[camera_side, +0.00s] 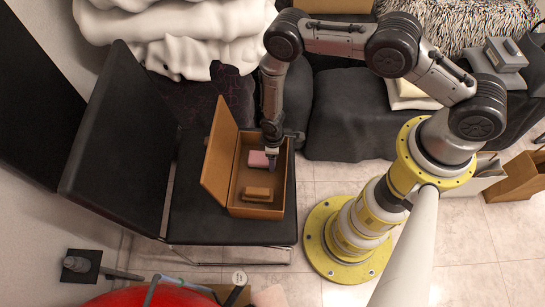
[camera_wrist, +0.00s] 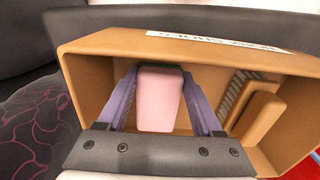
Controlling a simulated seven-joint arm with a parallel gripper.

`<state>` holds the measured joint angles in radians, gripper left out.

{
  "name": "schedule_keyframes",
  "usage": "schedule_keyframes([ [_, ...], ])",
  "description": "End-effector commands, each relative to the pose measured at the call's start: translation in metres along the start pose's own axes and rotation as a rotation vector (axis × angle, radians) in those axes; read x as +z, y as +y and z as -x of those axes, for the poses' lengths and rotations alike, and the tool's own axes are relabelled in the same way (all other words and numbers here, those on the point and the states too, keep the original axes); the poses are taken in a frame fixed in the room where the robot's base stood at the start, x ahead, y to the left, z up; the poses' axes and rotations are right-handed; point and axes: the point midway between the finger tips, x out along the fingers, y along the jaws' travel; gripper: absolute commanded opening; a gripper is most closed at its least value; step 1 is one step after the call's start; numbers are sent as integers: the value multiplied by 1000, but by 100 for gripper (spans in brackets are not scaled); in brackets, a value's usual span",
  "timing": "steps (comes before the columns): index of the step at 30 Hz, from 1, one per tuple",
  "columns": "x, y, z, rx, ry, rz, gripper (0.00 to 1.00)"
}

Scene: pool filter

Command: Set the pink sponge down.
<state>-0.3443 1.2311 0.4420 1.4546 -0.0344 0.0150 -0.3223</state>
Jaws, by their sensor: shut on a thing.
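The pink sponge (camera_side: 258,159) is inside the open brown box, toward its far end in the side view. In the wrist view the sponge (camera_wrist: 160,104) is a pale pink block with a dark green strip along its far edge. My gripper (camera_side: 271,160) reaches down into the box and is shut on the sponge. Its two purple fingers (camera_wrist: 158,78) stand on either side of the sponge in the wrist view. I cannot tell whether the sponge touches the box floor.
The brown box (camera_side: 285,175) sits on a black chair seat (camera_side: 190,215), its lid (camera_side: 219,155) raised on the left. A brown wooden brush (camera_side: 258,193) lies in its near part; its bristles also show in the wrist view (camera_wrist: 236,98). Box walls surround the gripper.

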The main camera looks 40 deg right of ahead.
Motion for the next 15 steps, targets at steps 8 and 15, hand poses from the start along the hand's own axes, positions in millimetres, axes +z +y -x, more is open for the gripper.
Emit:
schedule_keyframes([
  [8, -1, 0, -1, 1, 2, 0, 15],
  [15, -1, 0, -3, 0, 1, -1, 89],
])
